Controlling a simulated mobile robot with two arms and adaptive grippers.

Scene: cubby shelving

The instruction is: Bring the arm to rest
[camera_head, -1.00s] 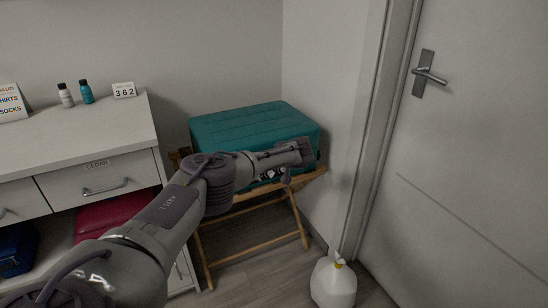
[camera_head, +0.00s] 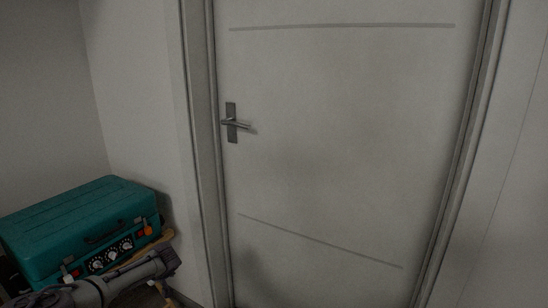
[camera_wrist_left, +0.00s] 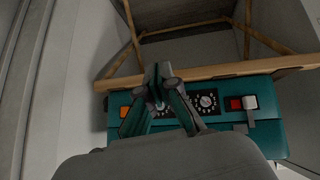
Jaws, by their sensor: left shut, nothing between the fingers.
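My left arm comes in at the bottom left of the head view, and its gripper (camera_head: 168,262) is in front of the teal case's lower right side. In the left wrist view the gripper's fingers (camera_wrist_left: 158,84) are together with nothing between them. The teal case (camera_head: 85,215) has dials, a handle and an orange tag on its front. It also shows in the left wrist view (camera_wrist_left: 262,118), behind the fingers. I cannot tell whether the gripper touches the case. My right gripper is not in view.
The case rests on a wooden folding stand (camera_wrist_left: 230,68). A closed pale door (camera_head: 340,130) with a metal handle (camera_head: 236,124) fills the middle of the head view. The wall corner is at the left.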

